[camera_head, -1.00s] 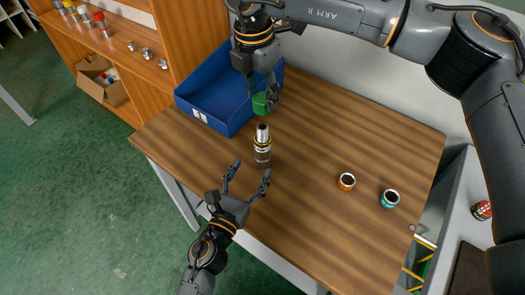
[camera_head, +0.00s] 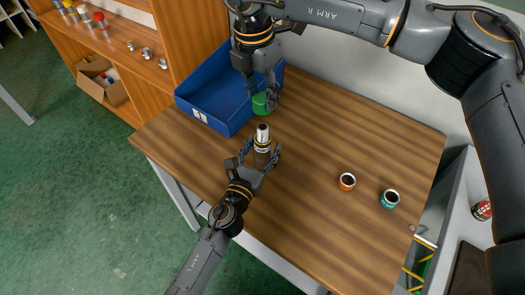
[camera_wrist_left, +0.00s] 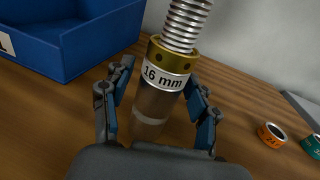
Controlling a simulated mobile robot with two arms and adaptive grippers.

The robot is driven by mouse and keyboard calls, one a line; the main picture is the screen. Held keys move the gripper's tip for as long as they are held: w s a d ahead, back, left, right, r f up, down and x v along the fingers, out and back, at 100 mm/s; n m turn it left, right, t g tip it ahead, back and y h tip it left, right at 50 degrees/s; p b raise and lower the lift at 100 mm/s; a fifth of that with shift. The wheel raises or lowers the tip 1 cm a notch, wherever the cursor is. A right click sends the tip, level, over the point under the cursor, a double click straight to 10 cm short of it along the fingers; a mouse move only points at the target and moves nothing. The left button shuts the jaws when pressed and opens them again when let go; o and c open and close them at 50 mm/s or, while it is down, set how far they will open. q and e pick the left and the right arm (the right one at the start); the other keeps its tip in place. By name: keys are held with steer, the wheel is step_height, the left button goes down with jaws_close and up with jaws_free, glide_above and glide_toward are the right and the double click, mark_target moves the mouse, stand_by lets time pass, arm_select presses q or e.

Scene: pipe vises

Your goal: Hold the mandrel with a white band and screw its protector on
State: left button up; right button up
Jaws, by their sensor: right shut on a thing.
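The mandrel (camera_head: 263,143) stands upright on the wooden table. In the left wrist view the mandrel (camera_wrist_left: 160,90) has a bare threaded top, a brass collar, a white band marked "16 mm" and a brown lower body. My left gripper (camera_head: 260,150) is open around it, one finger on each side, with gaps showing between fingers and body in the left wrist view (camera_wrist_left: 158,100). My right gripper (camera_head: 265,92) is shut on a green protector (camera_head: 261,104), held above and behind the mandrel, near the blue bin. The fingers hide part of the protector.
A blue bin (camera_head: 215,75) stands on the table at the back left. An orange ring-shaped cap (camera_head: 347,181) and a teal one (camera_head: 390,198) lie on the right side of the table (camera_head: 330,130). A wooden shelf (camera_head: 190,30) stands beyond the left edge.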

arm_select(q)
jaws_close()
arm_select(e)
glide_above(262, 128)
steer(key=shift+w+f, duration=0.15)
steer(key=shift+f, duration=2.35)
steer(key=shift+s+a+f, duration=0.15)
steer(key=shift+s+f, duration=0.1)
steer(key=shift+f, duration=0.6)
arm_select(q)
steer(key=shift+f, duration=0.1)
arm_select(e)
steer(key=shift+f, duration=0.6)
